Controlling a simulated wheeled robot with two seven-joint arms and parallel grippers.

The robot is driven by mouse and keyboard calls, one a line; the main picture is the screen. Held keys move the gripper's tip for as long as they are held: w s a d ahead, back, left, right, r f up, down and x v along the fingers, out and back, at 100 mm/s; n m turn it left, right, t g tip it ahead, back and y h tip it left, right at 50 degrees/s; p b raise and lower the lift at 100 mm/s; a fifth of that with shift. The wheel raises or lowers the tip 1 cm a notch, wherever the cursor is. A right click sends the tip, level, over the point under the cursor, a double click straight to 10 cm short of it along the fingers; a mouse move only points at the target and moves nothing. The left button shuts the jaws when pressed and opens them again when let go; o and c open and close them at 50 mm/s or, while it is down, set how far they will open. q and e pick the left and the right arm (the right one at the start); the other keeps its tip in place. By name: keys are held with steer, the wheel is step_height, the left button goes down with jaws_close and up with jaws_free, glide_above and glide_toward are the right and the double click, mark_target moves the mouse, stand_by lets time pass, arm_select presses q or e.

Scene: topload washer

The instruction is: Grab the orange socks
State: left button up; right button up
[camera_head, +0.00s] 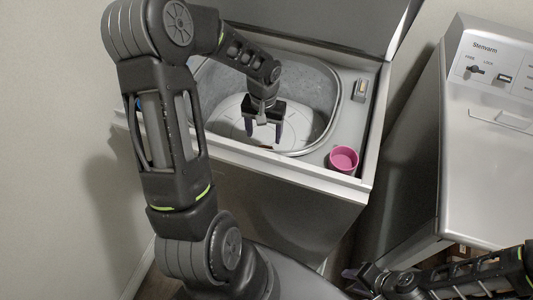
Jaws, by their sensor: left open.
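The topload washer (337,130) stands open, with a pale round plate at the bottom of its tub (302,135). My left gripper (264,131) reaches down into the tub, its two dark fingers spread apart with nothing seen between them. A small dark brownish patch (266,147) lies on the tub floor just below the fingers; it is too small to tell whether it is part of the orange socks. No orange socks show clearly elsewhere. My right gripper (360,279) is low in the picture, outside the washer, and its fingers are hard to make out.
A pink cup (343,159) stands on the washer's front right rim. The raised lid (330,22) is behind the tub. A second grey machine (490,130) stands to the right.

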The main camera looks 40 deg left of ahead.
mark_target(265, 148)
arm_select(q)
steer(key=shift+f, duration=1.35)
steer(key=shift+d+f+p, duration=0.1)
steer(key=shift+f+p, duration=0.55)
steer(key=shift+f, duration=1.95)
jaws_close()
